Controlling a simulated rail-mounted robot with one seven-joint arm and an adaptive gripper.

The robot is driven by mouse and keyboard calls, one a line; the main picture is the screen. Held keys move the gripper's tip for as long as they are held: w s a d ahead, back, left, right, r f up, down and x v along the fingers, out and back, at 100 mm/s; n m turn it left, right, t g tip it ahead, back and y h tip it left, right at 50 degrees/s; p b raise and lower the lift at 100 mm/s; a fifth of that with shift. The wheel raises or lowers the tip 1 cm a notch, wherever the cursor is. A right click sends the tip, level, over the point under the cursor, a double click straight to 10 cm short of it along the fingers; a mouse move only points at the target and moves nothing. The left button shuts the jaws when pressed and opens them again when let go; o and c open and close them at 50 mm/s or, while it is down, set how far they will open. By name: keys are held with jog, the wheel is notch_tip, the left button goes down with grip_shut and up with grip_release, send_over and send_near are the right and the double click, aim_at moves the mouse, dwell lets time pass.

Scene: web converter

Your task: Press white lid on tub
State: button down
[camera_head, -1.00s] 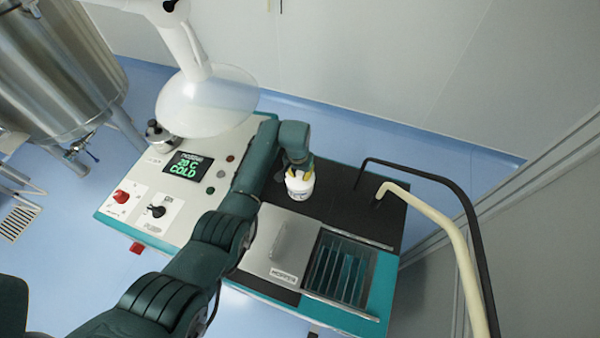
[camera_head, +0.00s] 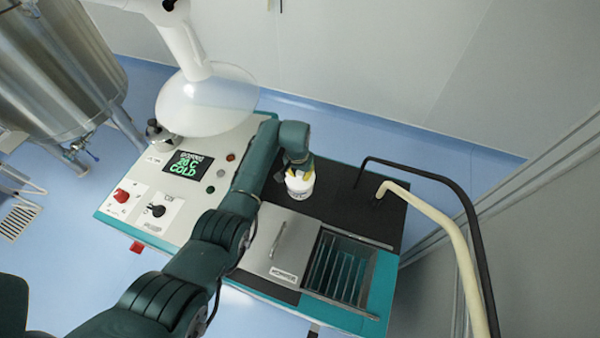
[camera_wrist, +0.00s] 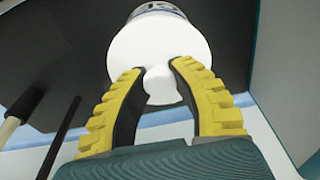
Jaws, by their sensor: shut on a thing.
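The white lid (camera_wrist: 133,48) lies over the mouth of the tub (camera_wrist: 158,8), whose lettered wall shows just past the lid's far edge in the wrist view. In the head view the white tub (camera_head: 300,188) stands on the black worktop. My gripper (camera_wrist: 158,70) has its two yellow-ribbed fingers around the white knob (camera_wrist: 160,85) on the lid, shut on it. In the head view my gripper (camera_head: 300,169) is directly above the tub. I cannot tell if the lid's rim is fully seated.
A control panel with a screen (camera_head: 187,165) and a red knob (camera_head: 121,196) is on the left. A metal cover (camera_head: 282,245) and a slatted opening (camera_head: 340,268) lie in front. Black (camera_head: 430,177) and cream (camera_head: 440,218) hoses arch on the right. The black worktop (camera_head: 345,190) is clear beside the tub.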

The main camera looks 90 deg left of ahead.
dwell(0.3)
jog(key=shift+c, duration=1.5)
grip_release()
jog(key=shift+r, duration=0.1)
notch_tip(320, 180, up, 7)
jog(key=p, duration=0.7)
grip_shut()
